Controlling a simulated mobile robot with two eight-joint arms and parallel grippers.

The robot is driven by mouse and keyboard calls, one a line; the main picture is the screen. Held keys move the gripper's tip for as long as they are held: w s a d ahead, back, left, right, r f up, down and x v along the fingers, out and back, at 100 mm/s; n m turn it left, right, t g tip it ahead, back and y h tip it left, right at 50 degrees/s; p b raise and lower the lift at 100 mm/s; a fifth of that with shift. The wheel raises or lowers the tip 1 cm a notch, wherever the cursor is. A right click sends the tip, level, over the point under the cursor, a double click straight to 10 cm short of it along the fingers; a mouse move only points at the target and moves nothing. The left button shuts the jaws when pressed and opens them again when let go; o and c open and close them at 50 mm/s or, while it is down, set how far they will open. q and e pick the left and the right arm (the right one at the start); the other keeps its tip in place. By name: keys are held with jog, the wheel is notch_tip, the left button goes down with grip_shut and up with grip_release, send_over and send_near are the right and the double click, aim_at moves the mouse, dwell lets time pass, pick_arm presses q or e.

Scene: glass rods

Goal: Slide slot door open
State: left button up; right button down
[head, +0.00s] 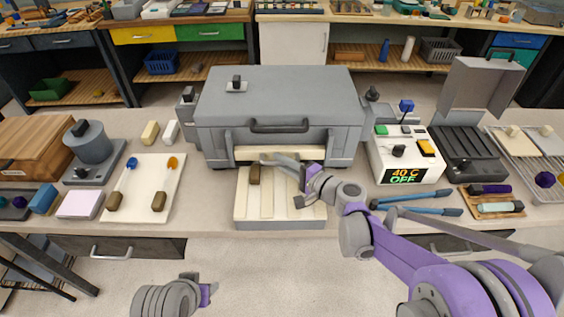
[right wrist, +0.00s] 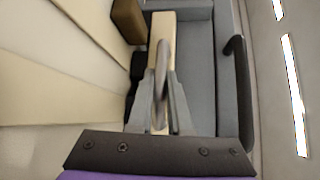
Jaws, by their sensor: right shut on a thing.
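The grey oven-like box (head: 280,100) stands mid-table with a dark bar handle (head: 278,126) on its front. A cream strip (head: 265,153), perhaps the slot door, lies across the low opening under that front; in the right wrist view a cream strip (right wrist: 161,30) runs beside the grey body. My right gripper (head: 285,161) is in front of the opening, shut on a thin greyish rod (right wrist: 162,70) that sticks out past the fingertips. The rod overlaps the strip in view; contact is unclear. My left gripper (head: 207,290) is low in front of the table, its fingers unclear.
A cream-topped tray (head: 280,208) with a brown block (head: 254,174) sits before the opening. A control box reading 40 C OFF (head: 402,160) stands right, with blue-handled tongs (head: 425,210) nearby. A white board (head: 148,190) lies left.

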aim_at(282, 152)
dwell(0.8)
notch_tip(282, 152, up, 4)
jog(key=p, duration=0.2)
jog(key=shift+r+p, duration=0.25)
jog(key=shift+p, duration=0.05)
jog(key=shift+f, duration=0.1)
jog(key=c, duration=0.8)
grip_release()
jog(key=shift+c, duration=0.2)
jog(key=v, duration=1.1)
jog(key=shift+b, duration=0.35)
jog(key=shift+s+a+f, duration=0.1)
jog(key=shift+f, duration=0.05)
